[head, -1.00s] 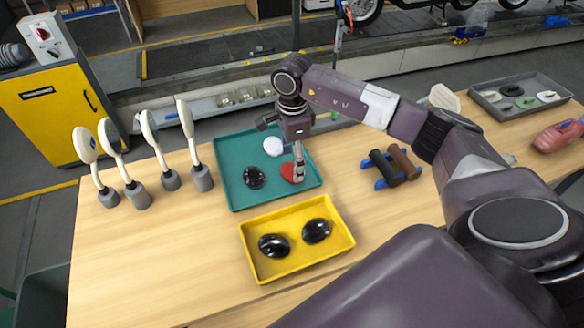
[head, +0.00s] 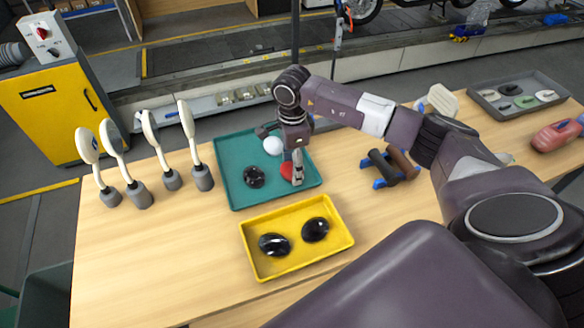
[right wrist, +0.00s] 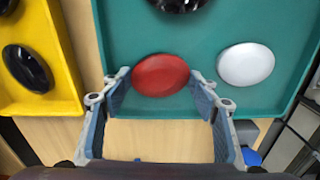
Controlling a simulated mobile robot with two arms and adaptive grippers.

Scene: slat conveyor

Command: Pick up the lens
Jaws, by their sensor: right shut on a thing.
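A red, rounded lens (head: 286,169) lies in the teal tray (head: 233,200), partly hidden by my right gripper (head: 293,178) in the head view. In the right wrist view the red lens (right wrist: 160,75) sits between the two fingertips of my right gripper (right wrist: 160,79), which is shut on it at its left and right edges. A gap between lens and tray cannot be made out. A white lens (head: 272,146) and a black lens (head: 254,177) lie in the same tray. My left gripper is out of view.
A yellow tray (head: 343,241) in front holds two black lenses (head: 274,244). Several mirrors (head: 165,150) stand at the left. A rack with dark rollers (head: 392,167) stands to the right, and a grey tray (head: 556,93) lies beyond. The table is bare at the front left.

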